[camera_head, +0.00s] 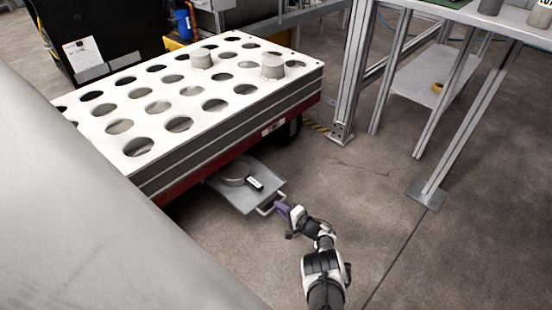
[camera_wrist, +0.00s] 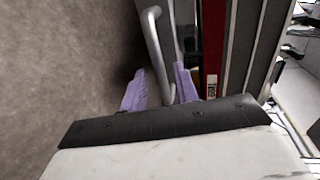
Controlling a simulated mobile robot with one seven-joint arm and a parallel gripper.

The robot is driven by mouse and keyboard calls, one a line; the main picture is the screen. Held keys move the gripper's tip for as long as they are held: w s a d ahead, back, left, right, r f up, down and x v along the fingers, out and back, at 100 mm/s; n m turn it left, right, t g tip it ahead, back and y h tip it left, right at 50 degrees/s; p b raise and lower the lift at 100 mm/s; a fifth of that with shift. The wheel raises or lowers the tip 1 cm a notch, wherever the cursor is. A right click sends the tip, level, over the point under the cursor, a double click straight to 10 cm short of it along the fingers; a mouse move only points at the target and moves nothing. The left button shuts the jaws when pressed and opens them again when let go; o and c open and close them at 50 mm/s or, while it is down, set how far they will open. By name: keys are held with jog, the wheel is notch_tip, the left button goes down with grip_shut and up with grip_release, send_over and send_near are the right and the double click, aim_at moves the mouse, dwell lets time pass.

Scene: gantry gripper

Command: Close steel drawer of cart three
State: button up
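The cart (camera_head: 210,140) has a white top with rows of round holes and a red lower frame. A small label (camera_head: 272,127) on its side is too small to read surely. The steel drawer (camera_head: 240,200) sticks out from under the cart's side, pulled open. Its bar handle (camera_head: 268,208) is at the outer end. My gripper (camera_head: 281,208) is at this handle, low near the floor. In the wrist view, my purple fingers (camera_wrist: 160,82) stand apart, one on each side of the handle bar (camera_wrist: 153,42), with gaps visible. Whether either finger touches it is unclear.
The drawer holds a round part (camera_head: 236,172) and a small black-and-white object (camera_head: 255,183). Two grey cylinders (camera_head: 272,66) stand on the cart's top. A metal-framed table (camera_head: 440,90) stands at right. The concrete floor (camera_head: 370,220) right of the drawer is clear.

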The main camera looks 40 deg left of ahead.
jog(key=shift+b+x, duration=0.6)
jog(key=shift+x, duration=0.85)
grip_shut()
